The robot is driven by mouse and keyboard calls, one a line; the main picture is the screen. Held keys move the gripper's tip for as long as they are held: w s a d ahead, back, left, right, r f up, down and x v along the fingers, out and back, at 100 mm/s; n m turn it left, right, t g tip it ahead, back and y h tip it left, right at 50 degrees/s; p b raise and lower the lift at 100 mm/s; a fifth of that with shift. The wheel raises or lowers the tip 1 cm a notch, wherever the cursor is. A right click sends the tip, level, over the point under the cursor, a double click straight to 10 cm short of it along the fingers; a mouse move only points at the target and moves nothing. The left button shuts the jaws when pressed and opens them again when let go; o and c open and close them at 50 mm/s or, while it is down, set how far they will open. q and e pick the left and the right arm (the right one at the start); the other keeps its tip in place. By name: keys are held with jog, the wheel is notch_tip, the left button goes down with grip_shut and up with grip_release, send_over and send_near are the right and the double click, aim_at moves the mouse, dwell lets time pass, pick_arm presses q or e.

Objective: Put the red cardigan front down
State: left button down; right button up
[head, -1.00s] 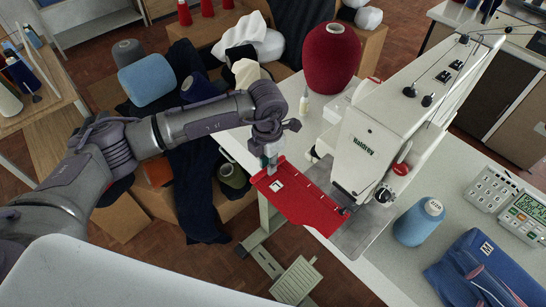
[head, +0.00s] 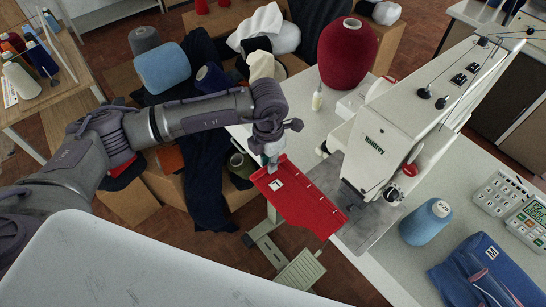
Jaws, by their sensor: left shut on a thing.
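The red cardigan front (head: 308,201) is a flat red piece with a small white label near its upper left end. My left gripper (head: 271,164) is shut on its upper left end. The piece reaches from there toward the sewing machine (head: 385,150), its right end beside the machine's grey plate (head: 372,231). Its lower left part extends past the table's left edge over the floor. I cannot tell whether its right end touches the table. The gripper hides the pinched edge. My right gripper is not in view.
A blue thread cone (head: 426,222), a folded blue garment (head: 478,275) and a control box (head: 500,196) stand right of the machine on the table (head: 385,270). A big red cone (head: 347,55) stands behind. Boxes with yarn and dark cloth (head: 207,190) lie left of the table.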

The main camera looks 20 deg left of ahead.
aim_at(259, 172)
pick_arm(q)
jog(key=shift+s+a+r+p, duration=0.35)
jog(key=shift+s+a, duration=0.1)
jog(key=shift+s, duration=0.2)
jog(key=shift+s+a+r+p, duration=0.3)
jog(key=shift+s+a, duration=0.15)
jog(key=shift+s, duration=0.2)
jog(key=shift+r, duration=0.1)
jog(key=shift+r+p, duration=1.3)
jog(key=shift+r, duration=1.15)
